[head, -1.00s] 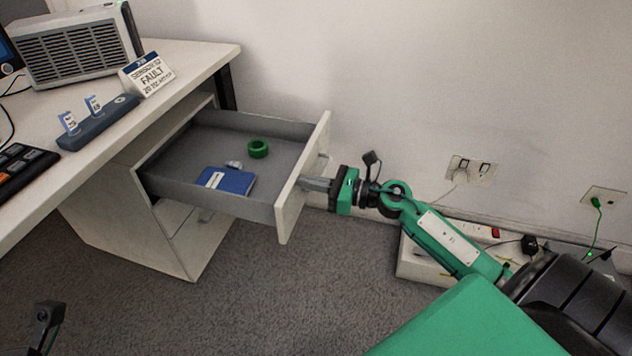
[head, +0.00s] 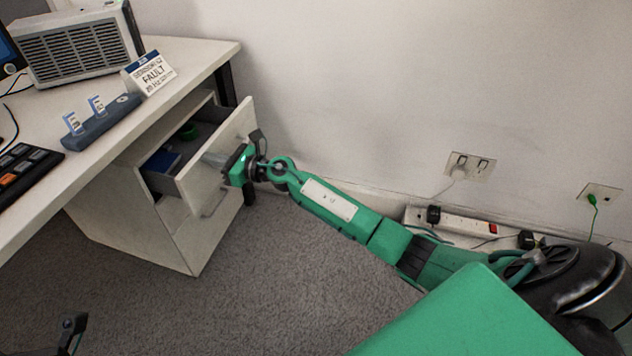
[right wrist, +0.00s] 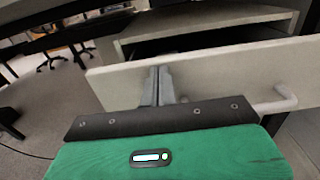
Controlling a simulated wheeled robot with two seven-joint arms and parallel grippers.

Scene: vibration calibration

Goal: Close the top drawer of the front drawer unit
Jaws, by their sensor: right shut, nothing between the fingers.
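The top drawer (head: 217,157) of the white drawer unit (head: 168,238) under the desk is partly open, with its grey inside showing behind the white front panel. A green ring (head: 189,131) and a blue notebook (head: 162,160) lie in it. My right gripper (head: 213,158) is shut and empty, its fingertips against the outer face of the drawer front. In the right wrist view the shut fingers (right wrist: 158,88) meet the drawer front (right wrist: 215,80), left of its handle (right wrist: 276,101). At the head view's lower left only a dark part of my left arm shows; its fingers are not visible.
The white desk (head: 205,62) carries a grey vented box (head: 75,45), a fault sign (head: 150,73), a blue-grey holder (head: 103,121) and a black keypad (head: 25,168). A power strip (head: 465,226) lies along the wall. The carpet in front of the unit is clear.

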